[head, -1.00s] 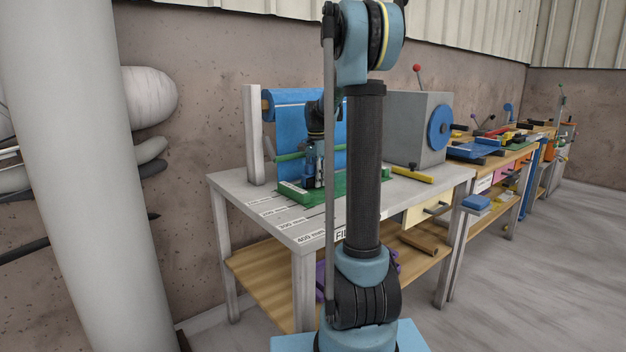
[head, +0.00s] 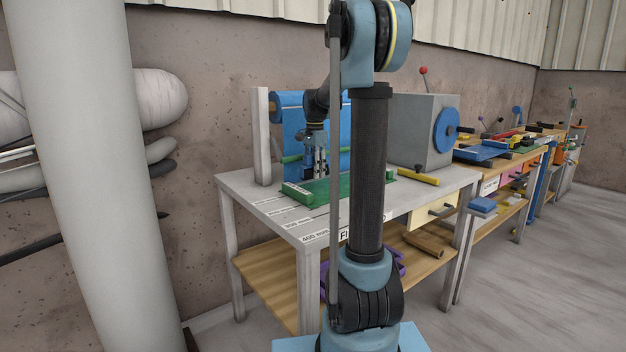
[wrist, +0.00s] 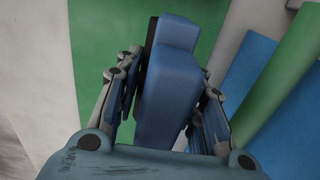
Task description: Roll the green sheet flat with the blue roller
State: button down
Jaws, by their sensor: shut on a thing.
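The green sheet (head: 325,190) lies on the grey slab top (head: 290,222), partly hidden behind my arm. In the wrist view the green (wrist: 105,40) shows below the jaws. My gripper (head: 319,173) is over the left part of the sheet. In the wrist view my gripper (wrist: 168,90) is shut on a boxy blue piece (wrist: 168,95) with a dark edge, which I take for the blue roller. Its lower end is hidden, and I cannot tell whether it touches the sheet.
A blue roll (head: 290,120) with a green bar stands behind the gripper by a pale post (head: 262,135). A grey box with a blue wheel (head: 443,131) and a yellow-handled tool (head: 419,177) are to the right. The slab's front left is clear, with printed labels.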

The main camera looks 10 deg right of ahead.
jog(key=shift+r, duration=1.95)
jog(key=shift+s, duration=0.1)
